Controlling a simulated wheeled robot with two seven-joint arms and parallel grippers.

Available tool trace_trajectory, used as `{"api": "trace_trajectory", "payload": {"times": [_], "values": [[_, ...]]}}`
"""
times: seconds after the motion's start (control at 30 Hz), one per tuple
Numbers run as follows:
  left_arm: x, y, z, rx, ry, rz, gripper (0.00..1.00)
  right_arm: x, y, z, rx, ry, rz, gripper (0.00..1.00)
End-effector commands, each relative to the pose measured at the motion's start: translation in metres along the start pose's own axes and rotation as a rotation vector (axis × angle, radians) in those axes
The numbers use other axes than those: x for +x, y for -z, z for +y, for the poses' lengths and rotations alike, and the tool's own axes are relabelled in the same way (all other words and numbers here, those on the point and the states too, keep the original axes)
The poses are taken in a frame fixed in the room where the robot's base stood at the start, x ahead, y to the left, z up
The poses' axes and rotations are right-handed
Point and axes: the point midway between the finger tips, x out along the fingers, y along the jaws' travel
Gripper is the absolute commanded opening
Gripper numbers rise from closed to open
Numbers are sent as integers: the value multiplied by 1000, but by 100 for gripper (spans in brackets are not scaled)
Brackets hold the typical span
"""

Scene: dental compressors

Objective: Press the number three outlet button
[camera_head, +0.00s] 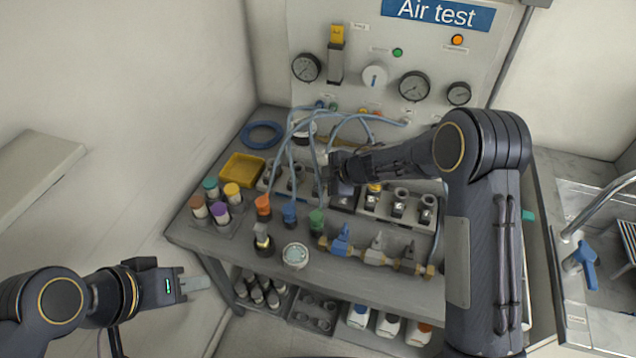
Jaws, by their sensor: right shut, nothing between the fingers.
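An upright "Air test" panel (355,28) stands at the back of the bench. A green button (397,52) and an orange button (457,40) sit on its upper part. Blue hoses (342,118) run from small coloured fittings at the panel's foot to a row of dark blocks on the bench. I cannot read any number, so I cannot tell which is outlet three. My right gripper (332,178) is shut and empty over the middle of this row, hiding part of it; contact is unclear. My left gripper (196,284) is left of the bench, away from the panel.
A yellow tray (243,167), coloured-cap bottles (220,213) and a blue hose coil (261,134) are on the bench's left. A brass valve manifold (375,255) lies along the front. A sink with a tap (585,255) is at the right. My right arm covers the bench's right side.

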Motion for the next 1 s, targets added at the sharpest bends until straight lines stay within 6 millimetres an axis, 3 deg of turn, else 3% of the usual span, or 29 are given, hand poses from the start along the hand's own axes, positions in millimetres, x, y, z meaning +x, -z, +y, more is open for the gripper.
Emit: {"api": "trace_trajectory", "payload": {"times": [0.53, 1.0], "values": [[-10, 5, 4, 0, 0, 0, 36, -7, 5, 5, 0, -1, 0, 0], [-48, 24, 22, 0, 0, 0, 36, -35, 25, 25, 1, 0, 0, 0]]}}
